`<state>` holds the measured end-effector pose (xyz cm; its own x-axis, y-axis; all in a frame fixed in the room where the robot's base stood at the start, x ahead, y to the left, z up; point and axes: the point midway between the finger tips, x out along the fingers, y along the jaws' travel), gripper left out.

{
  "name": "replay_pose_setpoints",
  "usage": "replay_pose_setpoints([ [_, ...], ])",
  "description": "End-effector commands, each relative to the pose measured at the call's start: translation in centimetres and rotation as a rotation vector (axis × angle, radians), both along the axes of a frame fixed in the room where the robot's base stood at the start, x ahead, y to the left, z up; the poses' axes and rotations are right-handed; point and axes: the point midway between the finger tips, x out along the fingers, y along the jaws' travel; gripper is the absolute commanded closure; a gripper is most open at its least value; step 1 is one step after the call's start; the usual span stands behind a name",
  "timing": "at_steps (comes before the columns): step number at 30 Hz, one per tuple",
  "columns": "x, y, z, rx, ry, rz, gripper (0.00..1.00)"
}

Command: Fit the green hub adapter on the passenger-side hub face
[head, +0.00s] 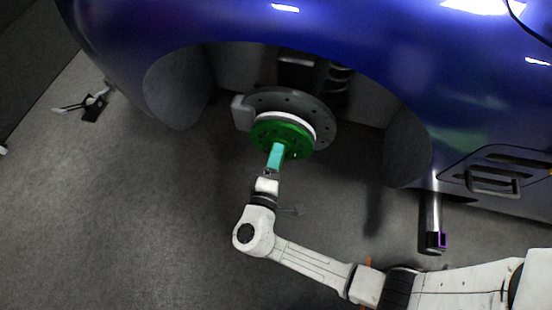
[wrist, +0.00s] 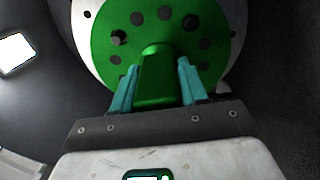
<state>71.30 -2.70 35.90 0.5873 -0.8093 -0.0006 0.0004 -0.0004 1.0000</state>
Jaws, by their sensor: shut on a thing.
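The green hub adapter (head: 283,139) is a round plate with a ring of holes and a block-like grip on its near face. It sits in front of the grey brake disc (head: 320,107) in the wheel arch, with a white rim behind it. In the wrist view the adapter (wrist: 105,55) overlaps a white round face (wrist: 87,38). Two dark stud-like ends show at its holes. I cannot tell whether it is fully seated. My gripper (head: 276,153) has teal fingers shut on the adapter's grip, also seen in the wrist view (wrist: 157,75). The hub centre is hidden.
The blue car body (head: 200,22) arches over the hub, with dark arch liners (head: 180,90) at both sides. A metal post (head: 433,212) stands under the sill at right. A small black stand (head: 95,107) lies on the floor at left. The floor (head: 130,220) at lower left is clear.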

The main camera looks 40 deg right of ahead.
Motion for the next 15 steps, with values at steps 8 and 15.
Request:
replay_pose_setpoints([
  [8, 0.49, -0.52, 0.25, -0.002, -0.005, -0.001, 1.00],
  [15, 0.79, -0.96, 0.27, -0.003, -0.006, -0.001, 1.00],
])
